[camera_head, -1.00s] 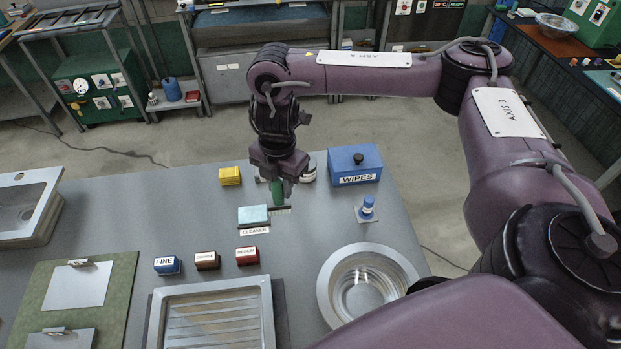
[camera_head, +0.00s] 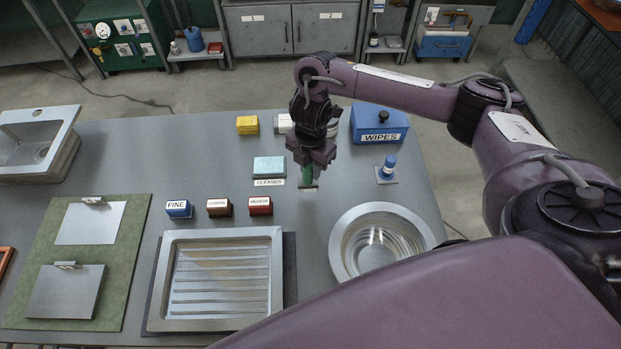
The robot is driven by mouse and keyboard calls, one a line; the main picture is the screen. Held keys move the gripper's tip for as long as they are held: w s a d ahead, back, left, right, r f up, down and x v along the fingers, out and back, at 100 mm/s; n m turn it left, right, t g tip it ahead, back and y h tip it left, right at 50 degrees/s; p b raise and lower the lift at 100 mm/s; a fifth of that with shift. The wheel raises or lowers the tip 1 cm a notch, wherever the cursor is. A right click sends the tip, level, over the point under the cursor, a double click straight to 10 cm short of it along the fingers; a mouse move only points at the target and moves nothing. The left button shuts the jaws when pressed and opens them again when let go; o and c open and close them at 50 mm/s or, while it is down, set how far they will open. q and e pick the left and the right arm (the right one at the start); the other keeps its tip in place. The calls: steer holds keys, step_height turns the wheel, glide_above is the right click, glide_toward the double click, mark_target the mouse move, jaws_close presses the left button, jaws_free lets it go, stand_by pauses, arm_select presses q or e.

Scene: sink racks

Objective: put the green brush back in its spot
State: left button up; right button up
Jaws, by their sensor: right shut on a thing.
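The green brush (camera_head: 308,173) is held with its dark bristle end down, over the grey worktop. My right gripper (camera_head: 309,163) is shut on its upper part and hides some of it. The brush is just right of the light-blue block (camera_head: 269,167) with the CLEANER label (camera_head: 269,183) in front of it. I cannot tell whether the bristles touch the worktop. No marked spot for the brush is clearly visible. My left gripper is not in view.
A blue WIPES box (camera_head: 379,125) and a blue-capped item on a plate (camera_head: 387,172) stand right of the brush. A metal bowl (camera_head: 345,262) and a ribbed tray (camera_head: 163,290) lie nearer. Small blocks labelled FINE (camera_head: 178,209) and others sit left.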

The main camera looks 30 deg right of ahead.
mark_target(311, 177)
step_height(311, 177, down, 4)
steer(key=shift+r+b, duration=0.25)
steer(key=shift+b, duration=0.35)
steer(key=shift+f, duration=0.3)
steer(key=shift+f, duration=0.2)
steer(key=o, duration=1)
step_height(311, 177, up, 11)
steer(key=p, duration=0.3)
steer(key=shift+d+f, duration=0.1)
steer(key=shift+r, duration=0.85)
steer(key=shift+f, duration=0.1)
